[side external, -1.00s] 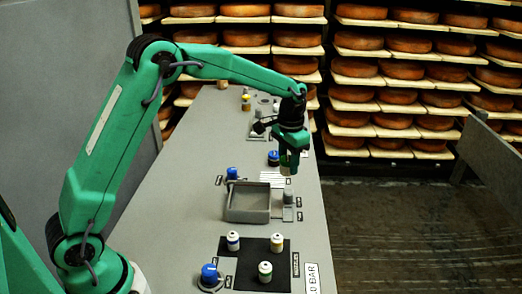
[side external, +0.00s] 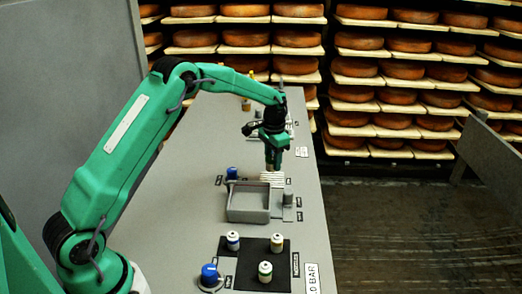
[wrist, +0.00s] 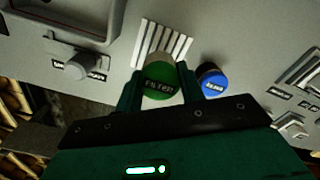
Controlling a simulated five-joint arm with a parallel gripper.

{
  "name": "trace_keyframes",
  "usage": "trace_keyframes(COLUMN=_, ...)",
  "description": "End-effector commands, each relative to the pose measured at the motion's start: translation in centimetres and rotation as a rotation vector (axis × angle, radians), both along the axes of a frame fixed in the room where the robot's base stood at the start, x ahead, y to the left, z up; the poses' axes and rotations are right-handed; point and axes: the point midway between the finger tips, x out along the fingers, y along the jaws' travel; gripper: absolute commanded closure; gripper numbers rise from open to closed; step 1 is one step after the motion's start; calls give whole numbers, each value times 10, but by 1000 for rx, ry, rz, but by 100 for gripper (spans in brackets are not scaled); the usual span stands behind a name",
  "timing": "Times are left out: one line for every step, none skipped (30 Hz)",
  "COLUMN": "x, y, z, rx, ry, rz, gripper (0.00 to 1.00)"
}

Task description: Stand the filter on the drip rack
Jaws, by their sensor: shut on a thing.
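The filter (wrist: 160,82) is a round piece with a green band lettered FILTER and a paler top. In the wrist view it sits between the two fingers of my gripper (wrist: 178,86), which is shut on it. The drip rack (wrist: 180,45) is a white slatted patch right beside the filter in that view. In the side view my gripper (side external: 272,163) points down over the drip rack (side external: 276,182), and the fingers hide most of the filter. I cannot tell whether the filter touches the slats.
A blue-capped knob (side external: 231,173) stands left of the rack. A grey open tray (side external: 232,206) and a grey knob (side external: 288,199) are nearer the camera. A black mat (side external: 250,263) holds several small jars, with a larger blue knob (side external: 209,275) beside it.

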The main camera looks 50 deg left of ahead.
Motion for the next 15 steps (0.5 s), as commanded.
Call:
trace_keyframes(x=0, y=0, z=0, rx=0, ry=0, rz=0, gripper=87)
trace_keyframes(x=0, y=0, z=0, rx=0, ry=0, rz=0, gripper=87)
trace_keyframes(x=0, y=0, z=-2, rx=0, ry=0, rz=0, gripper=87)
trace_keyframes(x=0, y=0, z=-3, rx=0, ry=1, rz=0, gripper=87)
trace_keyframes(x=0, y=0, z=-6, rx=0, ry=1, rz=0, gripper=87)
trace_keyframes(x=0, y=0, z=-9, rx=-1, ry=1, rz=0, gripper=87)
trace_keyframes(x=0, y=0, z=-12, rx=-1, ry=2, rz=0, gripper=87)
trace_keyframes(x=-1, y=0, z=-16, rx=0, ry=3, rz=0, gripper=87)
trace_keyframes(x=-1, y=0, z=-20, rx=0, ry=3, rz=0, gripper=87)
trace_keyframes(x=-1, y=0, z=-24, rx=-1, ry=2, rz=0, gripper=87)
trace_keyframes(x=-1, y=0, z=-27, rx=-1, ry=2, rz=1, gripper=87)
trace_keyframes(x=-1, y=0, z=-32, rx=0, ry=3, rz=1, gripper=87)
trace_keyframes(x=-1, y=0, z=-34, rx=0, ry=3, rz=1, gripper=87)
trace_keyframes(x=-1, y=0, z=-36, rx=-1, ry=2, rz=1, gripper=87)
trace_keyframes(x=0, y=0, z=-38, rx=0, ry=1, rz=1, gripper=87)
